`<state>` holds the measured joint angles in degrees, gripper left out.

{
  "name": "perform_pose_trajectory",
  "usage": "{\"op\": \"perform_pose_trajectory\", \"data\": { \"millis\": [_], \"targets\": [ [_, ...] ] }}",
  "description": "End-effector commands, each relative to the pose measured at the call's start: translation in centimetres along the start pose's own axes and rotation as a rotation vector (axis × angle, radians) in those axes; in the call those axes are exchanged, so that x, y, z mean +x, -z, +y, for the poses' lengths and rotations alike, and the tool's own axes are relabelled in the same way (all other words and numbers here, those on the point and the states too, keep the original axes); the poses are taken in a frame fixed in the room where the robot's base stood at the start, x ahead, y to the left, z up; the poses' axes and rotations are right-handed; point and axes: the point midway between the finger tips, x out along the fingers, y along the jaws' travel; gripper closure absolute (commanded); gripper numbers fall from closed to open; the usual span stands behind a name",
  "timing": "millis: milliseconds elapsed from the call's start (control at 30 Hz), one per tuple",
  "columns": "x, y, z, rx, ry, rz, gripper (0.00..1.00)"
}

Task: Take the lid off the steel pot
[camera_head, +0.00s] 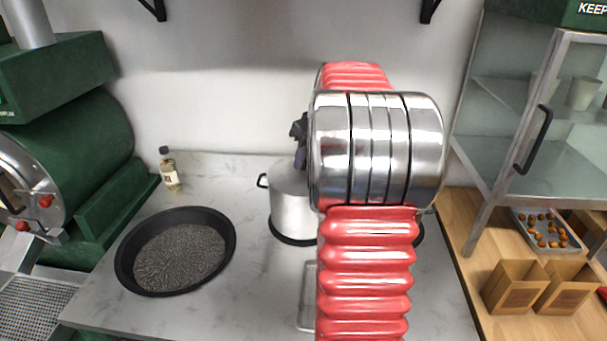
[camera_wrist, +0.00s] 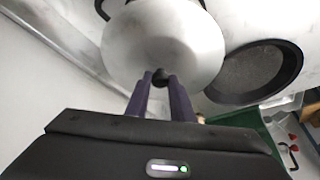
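The steel pot (camera_head: 290,213) stands on the marble counter, its right part hidden behind my arm. Its round grey lid (camera_wrist: 150,35) fills the upper middle of the wrist view, with a small black knob (camera_wrist: 160,78) at its near side. My gripper (camera_wrist: 160,76) has its two purple fingers on either side of this knob, with no clear gap between them and the knob. They look shut on it. In the head view my gripper (camera_head: 300,148) is just above the pot, partly hidden by my arm. Whether the lid sits on the rim cannot be told.
A black pan (camera_head: 130,270) of dark grains lies left of the pot, and a small bottle (camera_head: 169,170) stands behind it. A green roaster (camera_head: 85,145) is at far left. At right are a glass cabinet (camera_head: 545,130), a chestnut tray (camera_head: 517,222) and paper bags (camera_head: 512,287).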

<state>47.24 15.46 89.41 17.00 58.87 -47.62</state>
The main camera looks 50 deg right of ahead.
Motion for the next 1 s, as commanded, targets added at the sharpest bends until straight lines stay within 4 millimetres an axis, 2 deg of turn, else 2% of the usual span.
{"op": "perform_pose_trajectory", "data": {
  "millis": [33, 267, 800, 1000],
  "targets": [
    [0.0, 0.0, 0.0, 0.0, 0.0, 0.0, 0.84],
    [0.0, 0.0, 0.0, 0.0, 0.0, 0.0, 1.0],
    [-0.1, 0.1, 0.0, -0.001, 0.0, 0.001, 1.0],
    [-1.3, 0.6, 0.0, -0.001, -0.001, 0.002, 1.0]
  ]
}}
